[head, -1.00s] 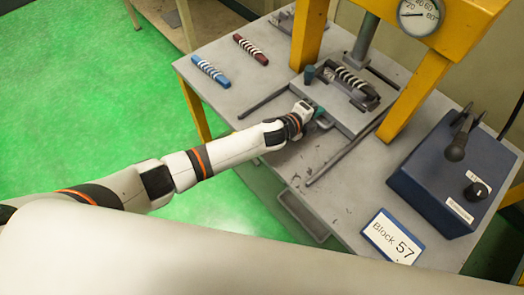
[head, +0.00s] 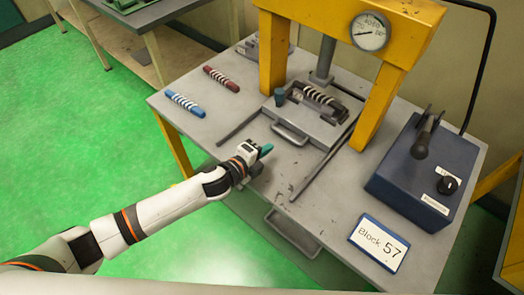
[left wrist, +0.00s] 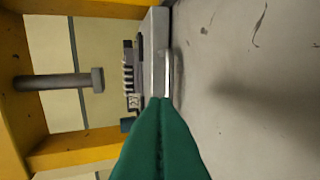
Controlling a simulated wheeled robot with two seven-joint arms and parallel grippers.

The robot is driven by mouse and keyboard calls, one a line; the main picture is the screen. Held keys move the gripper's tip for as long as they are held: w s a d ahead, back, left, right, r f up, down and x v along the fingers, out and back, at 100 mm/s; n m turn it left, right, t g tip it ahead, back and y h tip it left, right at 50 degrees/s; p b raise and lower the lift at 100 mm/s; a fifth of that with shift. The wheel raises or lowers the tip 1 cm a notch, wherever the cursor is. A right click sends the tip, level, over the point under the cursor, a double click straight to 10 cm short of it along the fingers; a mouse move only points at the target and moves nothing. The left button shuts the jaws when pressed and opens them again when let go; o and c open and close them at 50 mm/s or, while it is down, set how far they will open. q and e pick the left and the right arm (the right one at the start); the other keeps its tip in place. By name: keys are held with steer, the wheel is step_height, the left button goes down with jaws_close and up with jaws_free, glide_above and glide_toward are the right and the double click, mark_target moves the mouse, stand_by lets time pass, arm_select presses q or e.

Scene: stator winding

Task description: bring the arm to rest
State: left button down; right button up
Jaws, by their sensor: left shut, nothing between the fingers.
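My left gripper (head: 266,150) is over the front left part of the grey table (head: 330,205), in front of the tray's handle and apart from it. Its green fingers are shut and empty; they also show close together in the left wrist view (left wrist: 160,145). The sliding tray (head: 307,126) sits under the yellow press frame with a dark part with white windings (head: 322,97) on it. The tray's handle (head: 289,133) is free. My right gripper is not in view.
A blue (head: 184,103) and a dark red wound piece (head: 221,79) lie at the table's left. A blue control box (head: 422,170) with a lever stands at the right, near a "Block 57" sign (head: 379,243). The yellow press frame (head: 378,106) stands at the back. Green floor is open at left.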

arm_select(q)
steer(key=shift+s+a+r, duration=0.2)
steer(key=shift+s+a, duration=0.1)
steer(key=shift+s, duration=0.15)
steer(key=shift+s+a, duration=0.1)
steer(key=shift+s, duration=0.05)
steer(key=shift+n, duration=0.3)
steer(key=s+n, duration=0.1)
steer(key=s+n+y, duration=0.1)
steer(key=n, duration=0.1)
steer(key=s+r+n+y, duration=0.1)
steer(key=n, duration=0.1)
steer(key=shift+a, duration=0.25)
steer(key=s+a+f+n+g+y, duration=0.1)
steer(key=s+a+n+g+y, duration=0.25)
steer(key=s+a+n, duration=0.75)
steer(key=s+a+n+g+y, duration=0.3)
steer(key=s+a+n+g, duration=0.3)
steer(key=s, duration=0.8)
step_height(320, 180, down, 26)
steer(key=s+a+f+g, duration=0.1)
steer(key=s+a+f, duration=0.2)
steer(key=s+f, duration=1.3)
steer(key=shift+s+a+f+n, duration=0.15)
steer(key=shift+s+f+n, duration=0.15)
steer(key=shift+s, duration=0.25)
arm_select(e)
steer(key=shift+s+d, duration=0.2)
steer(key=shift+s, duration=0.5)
